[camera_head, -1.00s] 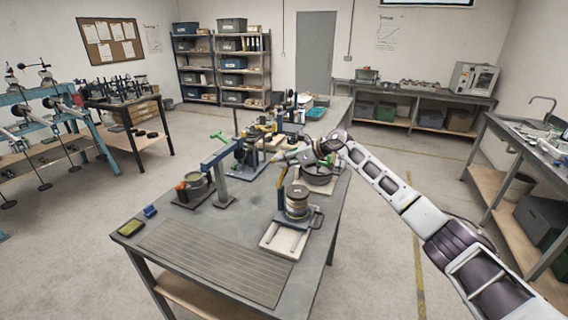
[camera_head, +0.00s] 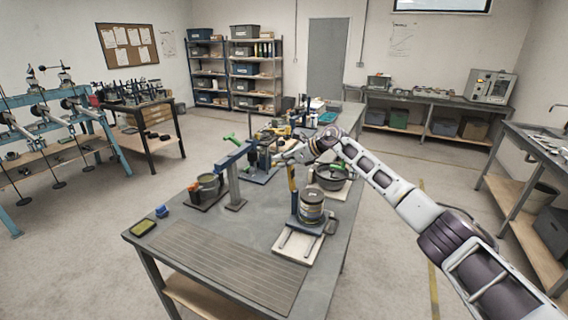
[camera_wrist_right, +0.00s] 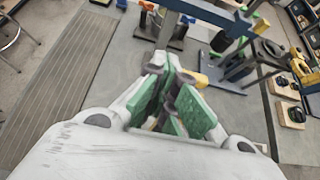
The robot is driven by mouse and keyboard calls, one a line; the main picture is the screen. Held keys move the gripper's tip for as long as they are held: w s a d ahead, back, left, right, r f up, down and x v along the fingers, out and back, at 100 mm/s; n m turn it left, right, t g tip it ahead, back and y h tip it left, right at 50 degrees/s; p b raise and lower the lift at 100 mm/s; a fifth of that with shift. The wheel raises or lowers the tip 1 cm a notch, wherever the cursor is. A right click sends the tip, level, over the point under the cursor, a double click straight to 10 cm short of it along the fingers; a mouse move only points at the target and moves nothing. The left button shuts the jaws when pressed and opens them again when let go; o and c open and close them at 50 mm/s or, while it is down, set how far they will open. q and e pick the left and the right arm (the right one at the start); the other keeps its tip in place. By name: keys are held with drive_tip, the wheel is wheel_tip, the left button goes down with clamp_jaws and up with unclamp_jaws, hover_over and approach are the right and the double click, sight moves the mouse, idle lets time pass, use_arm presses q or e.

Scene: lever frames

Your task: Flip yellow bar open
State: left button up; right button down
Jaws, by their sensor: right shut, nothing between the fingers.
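A yellow bar (camera_head: 292,178) stands nearly upright on a blue stand holding a stack of round weights (camera_head: 311,204), on a pale base plate at the right side of the bench. My right gripper (camera_head: 284,158) is shut and empty, just above the bar's top end in the head view; I cannot tell whether they touch. In the right wrist view its green-padded fingers (camera_wrist_right: 168,70) meet at the tips. A small yellow end (camera_wrist_right: 201,80) shows right of them, beside a dark blue frame; I cannot tell if it is the same bar. My left gripper is not in view.
A blue post with a green handle (camera_head: 233,168) and a can (camera_head: 208,184) stand left of the bar. A black pot (camera_head: 330,177) stands behind it. More fixtures crowd the bench's far end. The ribbed mat (camera_head: 225,262) at the front is clear.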

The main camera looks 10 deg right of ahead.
drive_tip(key=shift+r, duration=0.15)
idle(0.5)
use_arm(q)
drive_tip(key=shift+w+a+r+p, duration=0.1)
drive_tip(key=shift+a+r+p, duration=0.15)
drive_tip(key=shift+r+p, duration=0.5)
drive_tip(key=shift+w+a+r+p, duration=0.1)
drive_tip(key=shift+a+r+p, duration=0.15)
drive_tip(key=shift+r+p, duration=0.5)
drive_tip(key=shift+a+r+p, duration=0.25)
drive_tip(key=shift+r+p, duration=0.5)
use_arm(e)
wheel_tip(320, 180, up, 10)
drive_tip(key=shift+s+d, duration=0.3)
drive_tip(key=shift+d, duration=0.1)
drive_tip(key=shift+f, duration=0.2)
